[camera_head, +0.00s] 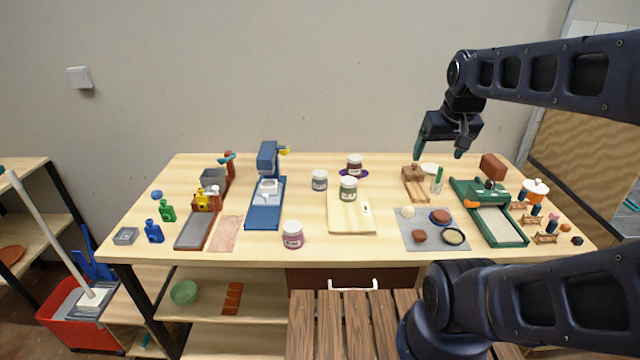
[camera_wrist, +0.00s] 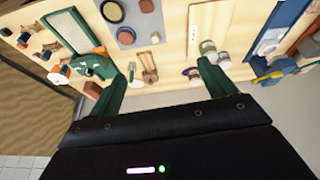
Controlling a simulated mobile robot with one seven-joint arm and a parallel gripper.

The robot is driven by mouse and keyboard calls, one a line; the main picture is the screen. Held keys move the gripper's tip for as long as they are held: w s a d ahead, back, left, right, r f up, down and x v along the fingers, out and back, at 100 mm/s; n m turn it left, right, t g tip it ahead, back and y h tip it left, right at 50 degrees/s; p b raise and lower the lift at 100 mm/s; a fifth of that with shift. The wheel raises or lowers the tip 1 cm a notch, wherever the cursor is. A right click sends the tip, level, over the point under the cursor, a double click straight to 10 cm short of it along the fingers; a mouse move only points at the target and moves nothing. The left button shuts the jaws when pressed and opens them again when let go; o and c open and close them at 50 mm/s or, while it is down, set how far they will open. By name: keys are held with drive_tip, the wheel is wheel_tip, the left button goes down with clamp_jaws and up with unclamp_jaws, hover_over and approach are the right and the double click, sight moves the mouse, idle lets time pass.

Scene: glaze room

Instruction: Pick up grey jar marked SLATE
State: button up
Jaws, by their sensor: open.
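A small grey jar with a grey-blue body and pale label (camera_head: 319,181) stands upright on the table, left of the wooden board; its lettering is too small to read. It also shows in the wrist view (camera_wrist: 223,61), right of the green jar. My gripper (camera_head: 440,153) is open and empty, above the back right of the table, well to the right of the grey jar and apart from it. In the wrist view my gripper (camera_wrist: 168,66) has its two green fingers spread, with the grey jar beyond the right finger.
A green jar (camera_head: 348,190) stands on the board (camera_head: 350,221), close to the grey jar. A dark red jar (camera_head: 354,165) stands on a purple saucer behind. A pink jar (camera_head: 292,235) is at the front. A blue press (camera_head: 265,212) stands left.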

drive_tip(key=w+a+n+g, duration=0.1)
drive_tip(key=w+a+n, duration=0.3)
drive_tip(key=w, duration=0.8)
drive_tip(key=n+g+h, duration=0.2)
drive_tip(key=n+g, duration=0.2)
drive_tip(key=n, duration=0.8)
hover_over(320, 173)
wheel_tip(320, 173, down, 21)
drive_tip(key=shift+w+f, duration=0.1)
drive_tip(key=shift+f, duration=0.1)
wheel_tip(320, 173, down, 4)
drive_tip(key=shift+a+f, duration=0.1)
drive_tip(key=shift+a, duration=0.05)
drive_tip(key=shift+d+f, duration=0.15)
drive_tip(key=shift+f, duration=1.35)
drive_tip(key=shift+d+f, duration=0.1)
drive_tip(key=shift+f, duration=1.35)
drive_tip(key=c, duration=1.2)
